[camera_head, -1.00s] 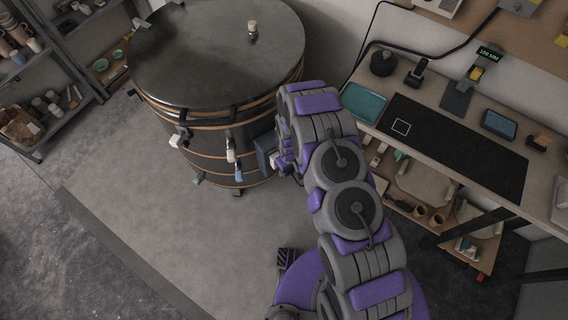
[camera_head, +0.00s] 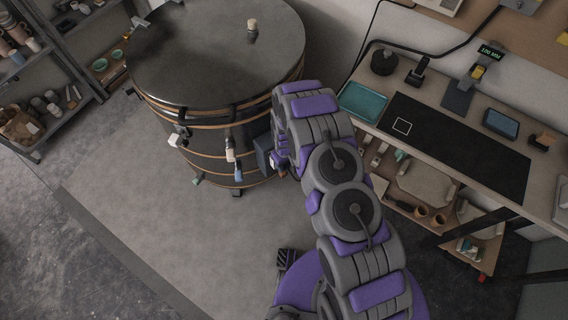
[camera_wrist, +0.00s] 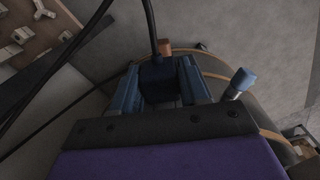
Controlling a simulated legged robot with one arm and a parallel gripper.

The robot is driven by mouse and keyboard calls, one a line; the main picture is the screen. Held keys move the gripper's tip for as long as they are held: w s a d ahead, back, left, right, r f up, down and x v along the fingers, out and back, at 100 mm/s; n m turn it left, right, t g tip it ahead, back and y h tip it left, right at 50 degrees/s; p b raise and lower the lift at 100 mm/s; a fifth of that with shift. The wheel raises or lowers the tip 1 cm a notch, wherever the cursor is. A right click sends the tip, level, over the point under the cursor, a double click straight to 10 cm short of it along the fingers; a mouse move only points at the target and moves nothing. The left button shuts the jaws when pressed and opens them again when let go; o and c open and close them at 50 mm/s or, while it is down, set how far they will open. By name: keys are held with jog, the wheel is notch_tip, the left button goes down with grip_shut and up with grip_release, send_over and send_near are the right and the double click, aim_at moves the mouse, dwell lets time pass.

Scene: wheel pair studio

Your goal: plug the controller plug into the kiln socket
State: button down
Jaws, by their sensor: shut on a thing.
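The kiln (camera_head: 200,60) is a large dark drum with copper-coloured bands, at the upper left of the head view. A blue-grey box (camera_head: 264,152) sits at its right side, close to my gripper. I cannot make out a socket opening on it. In the wrist view my gripper (camera_wrist: 159,66) has its two blue fingers shut on the dark controller plug (camera_wrist: 158,84). A black cable (camera_wrist: 151,25) runs up from the plug. A small copper-coloured piece (camera_wrist: 165,46) shows just beyond the plug. In the head view my arm hides the plug. I cannot tell whether the plug touches the kiln.
A blue-ended handle (camera_wrist: 241,80) stands out right of my fingers. The workbench (camera_head: 445,125) at the right carries a teal tray (camera_head: 362,102) and a black mat (camera_head: 460,150). A shelf unit (camera_head: 60,60) is at the upper left. The floor below the kiln is clear.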

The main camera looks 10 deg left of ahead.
jog(key=shift+c, duration=2.4)
grip_release()
notch_tip(320, 180, up, 17)
jog(key=p, duration=0.4)
jog(key=shift+r, duration=0.15)
